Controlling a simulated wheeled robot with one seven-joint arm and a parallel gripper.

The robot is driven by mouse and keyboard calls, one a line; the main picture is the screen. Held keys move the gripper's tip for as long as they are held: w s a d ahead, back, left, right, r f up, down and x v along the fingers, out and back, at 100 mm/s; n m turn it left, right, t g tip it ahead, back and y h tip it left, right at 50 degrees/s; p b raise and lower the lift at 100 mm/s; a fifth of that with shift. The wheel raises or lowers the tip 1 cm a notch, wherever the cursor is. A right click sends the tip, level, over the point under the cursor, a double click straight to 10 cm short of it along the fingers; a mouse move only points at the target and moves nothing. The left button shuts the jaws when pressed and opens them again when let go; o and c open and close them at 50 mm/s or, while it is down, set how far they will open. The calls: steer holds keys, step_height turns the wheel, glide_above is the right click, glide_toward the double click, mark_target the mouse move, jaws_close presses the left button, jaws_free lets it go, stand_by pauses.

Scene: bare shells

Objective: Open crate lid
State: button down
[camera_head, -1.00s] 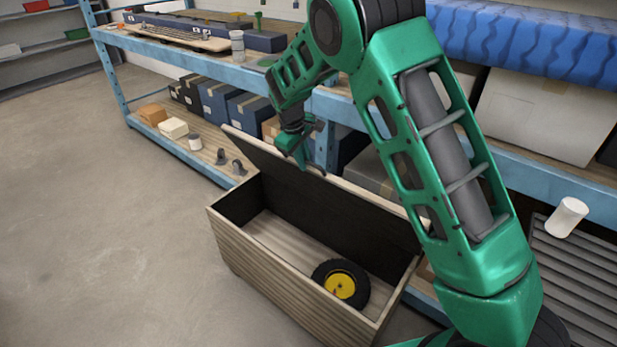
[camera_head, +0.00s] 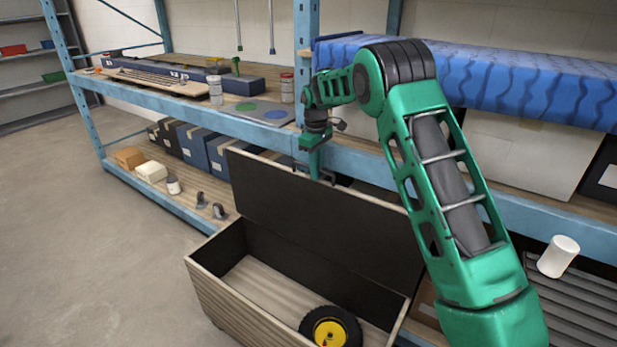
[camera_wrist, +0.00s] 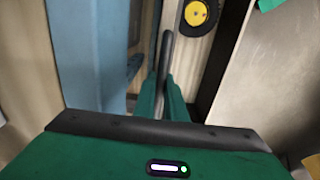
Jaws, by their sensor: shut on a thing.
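The wooden crate (camera_head: 235,300) stands on the floor in front of the shelf rack, its top uncovered. Its lid (camera_head: 320,220) is hinged along the rack side and stands raised, steeply tilted, with its dark inner face showing. My gripper (camera_head: 320,174) is at the lid's upper edge, near the middle. In the wrist view my gripper's fingers (camera_wrist: 163,100) are shut on a dark bar, the lid handle (camera_wrist: 166,52). The exact grip is partly hidden behind the lid in the head view.
A black wheel with a yellow hub (camera_head: 331,331) lies inside the crate. The blue shelf rack (camera_head: 255,128) stands close behind the lid, holding boxes and jars. A white cylinder (camera_head: 558,256) is at the right. Open floor (camera_head: 80,230) lies to the left.

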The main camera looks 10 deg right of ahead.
steer(key=shift+w+d+f, duration=0.15)
steer(key=shift+w+d, duration=0.15)
steer(key=shift+d, duration=0.2)
steer(key=shift+w, duration=0.35)
steer(key=c, duration=1.8)
jaws_free()
steer(key=shift+d, duration=0.1)
steer(key=shift+r, duration=0.25)
